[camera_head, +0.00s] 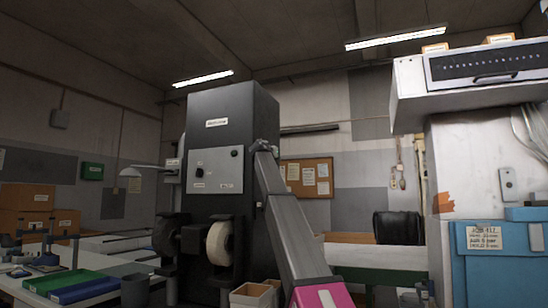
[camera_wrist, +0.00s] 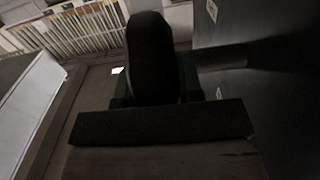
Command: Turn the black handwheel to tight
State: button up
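I cannot make out the black handwheel for certain in either view. In the head view a dark wheel (camera_head: 166,236) and a pale wheel (camera_head: 219,243) sit at the front of a tall dark machine (camera_head: 232,125). A black rounded thing (camera_head: 398,228) stands right of my arm. In the wrist view a black, round-topped upright thing (camera_wrist: 152,58) rises behind a dark bar, with green at its sides. I cannot tell which head-view thing it matches. My arm rises in front of the machine; my gripper's fingers cannot be made out.
In the wrist view the dark bar (camera_wrist: 160,121) crosses the lower middle, and a dark panel (camera_wrist: 262,80) fills the right. In the head view a bench with blue and green trays (camera_head: 85,287) is at left, and a blue cabinet (camera_head: 497,265) stands at right.

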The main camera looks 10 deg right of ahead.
jog(key=shift+r, duration=0.1)
jog(key=shift+w+r+g+y, duration=0.15)
jog(key=shift+g+y, duration=0.2)
jog(key=shift+g, duration=0.25)
jog(key=shift+w+r+g+y, duration=0.1)
jog(key=shift+g+y, duration=0.25)
jog(key=shift+g, duration=0.25)
jog(key=g+y, duration=0.1)
jog(key=g, duration=0.2)
jog(key=shift+w+d+r+y, duration=0.15)
jog(key=shift+y, duration=0.25)
jog(key=g, duration=0.1)
jog(key=g+y, duration=0.2)
jog(key=g, duration=0.1)
jog(key=shift+w+d, duration=0.15)
jog(key=shift+w, duration=0.1)
jog(key=shift+g+y, duration=1.1)
jog(key=shift+g, duration=0.5)
jog(key=shift+d, duration=0.1)
jog(key=o, duration=0.9)
jog(key=shift+f, duration=0.2)
jog(key=shift+o, duration=0.2)
